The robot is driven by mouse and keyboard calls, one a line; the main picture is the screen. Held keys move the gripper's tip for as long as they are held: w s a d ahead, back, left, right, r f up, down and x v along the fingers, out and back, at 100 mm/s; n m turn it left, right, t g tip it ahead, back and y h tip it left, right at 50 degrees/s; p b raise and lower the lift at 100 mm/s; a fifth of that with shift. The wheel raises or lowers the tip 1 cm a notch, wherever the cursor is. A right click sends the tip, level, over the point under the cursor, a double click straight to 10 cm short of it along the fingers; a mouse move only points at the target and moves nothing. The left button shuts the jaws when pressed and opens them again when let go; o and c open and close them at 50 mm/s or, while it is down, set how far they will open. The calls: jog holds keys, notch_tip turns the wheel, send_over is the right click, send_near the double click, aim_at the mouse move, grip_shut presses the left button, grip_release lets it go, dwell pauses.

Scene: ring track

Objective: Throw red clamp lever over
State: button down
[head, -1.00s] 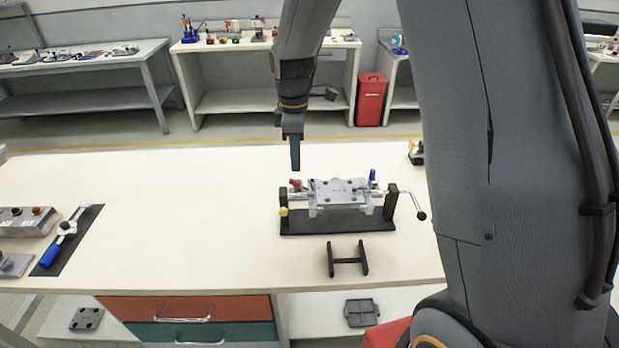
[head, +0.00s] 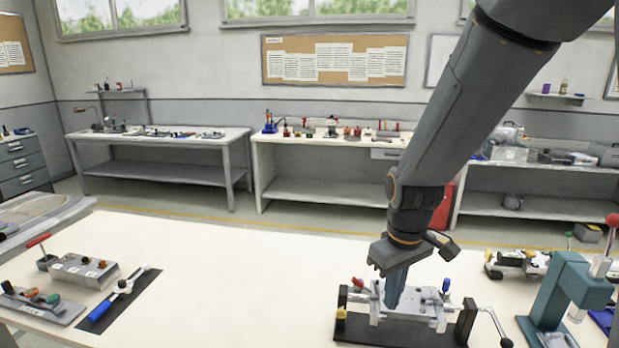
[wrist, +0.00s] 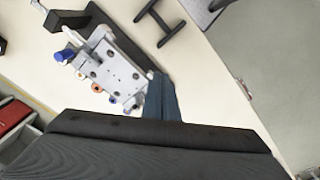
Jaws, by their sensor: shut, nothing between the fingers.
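The clamp fixture, with a grey plate (head: 425,302) on a black stand, sits on the bench at the lower right of the head view. The plate also shows in the wrist view (wrist: 118,72). A small red lever end (head: 357,283) sticks up at its left side, and a blue one (head: 446,285) at its right; the blue one shows in the wrist view (wrist: 63,57). I cannot make out the red lever in the wrist view. My gripper (head: 393,304) is shut and empty, pointing down. Its fingers overlap the plate, right of the red lever and apart from it; contact is unclear.
A crank handle (head: 496,326) sticks out right of the fixture. A teal press (head: 568,298) with a red ball stands further right. At the left are a grey box (head: 83,271) and a blue-handled tool (head: 118,299). The bench between is clear.

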jog(key=s+d+f+m+b, duration=0.1)
jog(key=s+f+m+b, duration=0.1)
jog(key=s+m, duration=0.3)
jog(key=shift+s+d+f+m, duration=0.35)
jog(key=shift+s+f, duration=0.5)
jog(key=shift+s, duration=0.35)
dwell(0.4)
